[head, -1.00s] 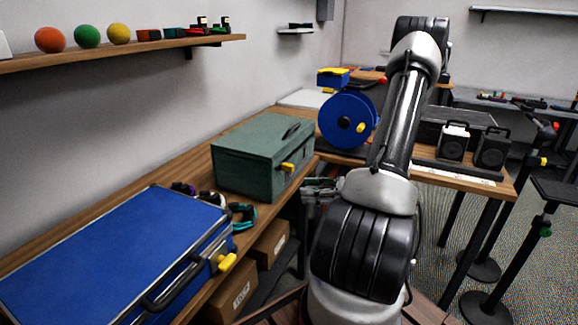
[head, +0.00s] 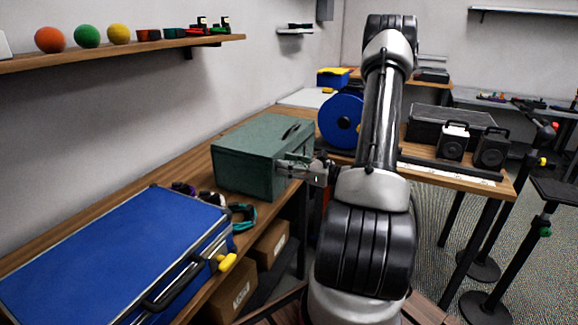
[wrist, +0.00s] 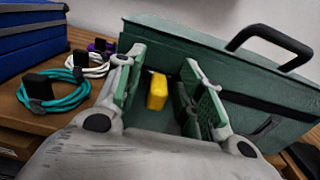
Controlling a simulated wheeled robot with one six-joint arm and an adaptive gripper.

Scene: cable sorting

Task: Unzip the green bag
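The green bag (head: 245,160) is a boxy case with a dark top handle, standing on the wooden bench left of my arm. It also fills much of the wrist view (wrist: 190,45). Its yellow zipper pull (wrist: 157,91) shows in the wrist view between my two fingers, with gaps on both sides. My gripper (head: 283,168) is at the bag's front face and hides the pull in the head view. In the wrist view my gripper (wrist: 160,82) is open, its fingers astride the pull and close to the bag.
A blue case (head: 110,255) with a yellow pull lies at the bench's near left. Coiled cables (head: 242,216) lie between it and the bag. A blue reel (head: 340,122) stands behind. Cardboard boxes (head: 232,290) sit below the bench.

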